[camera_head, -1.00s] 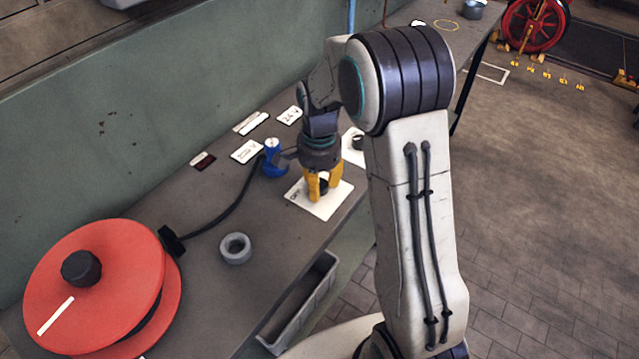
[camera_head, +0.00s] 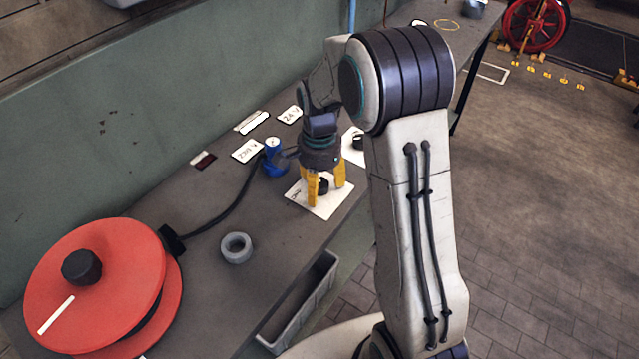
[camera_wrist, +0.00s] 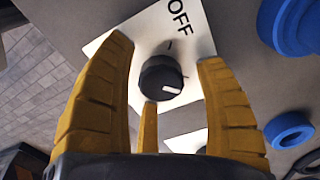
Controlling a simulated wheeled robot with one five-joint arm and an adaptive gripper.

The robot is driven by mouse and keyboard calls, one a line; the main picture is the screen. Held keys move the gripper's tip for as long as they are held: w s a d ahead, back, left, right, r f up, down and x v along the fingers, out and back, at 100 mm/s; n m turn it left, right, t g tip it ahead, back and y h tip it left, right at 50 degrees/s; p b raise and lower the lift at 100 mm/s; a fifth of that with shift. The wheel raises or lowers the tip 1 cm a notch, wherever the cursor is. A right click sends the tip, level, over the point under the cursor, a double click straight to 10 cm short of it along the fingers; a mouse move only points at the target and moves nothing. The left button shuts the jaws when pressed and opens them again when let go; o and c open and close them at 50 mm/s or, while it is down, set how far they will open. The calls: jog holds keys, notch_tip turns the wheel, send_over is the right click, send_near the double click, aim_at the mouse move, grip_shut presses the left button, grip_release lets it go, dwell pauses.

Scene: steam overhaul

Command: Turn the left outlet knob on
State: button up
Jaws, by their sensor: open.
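A black round knob (camera_wrist: 160,78) with a white pointer mark sits on a white plate (camera_wrist: 205,40) lettered OFF. In the wrist view its mark points toward the lower right, away from the OFF lettering. My gripper (camera_wrist: 165,60) has its yellow fingers spread around the knob, with visible gaps on both sides. In the head view my gripper (camera_head: 326,188) is low over the plate (camera_head: 325,208), and the knob (camera_head: 323,185) shows partly between the fingers. A second white plate with a dark knob (camera_head: 358,142) is partly hidden behind my arm.
A blue plug (camera_head: 274,158) with a black cable stands left of my gripper; blue round parts (camera_wrist: 288,130) show in the wrist view. A red cable reel (camera_head: 110,270), grey ring (camera_head: 236,248) and label cards (camera_head: 248,150) lie on the bench. A grey bin (camera_head: 300,305) is below the edge.

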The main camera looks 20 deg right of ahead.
aim_at(320, 183)
notch_tip(320, 183, up, 12)
dwell(0.7)
dwell(0.5)
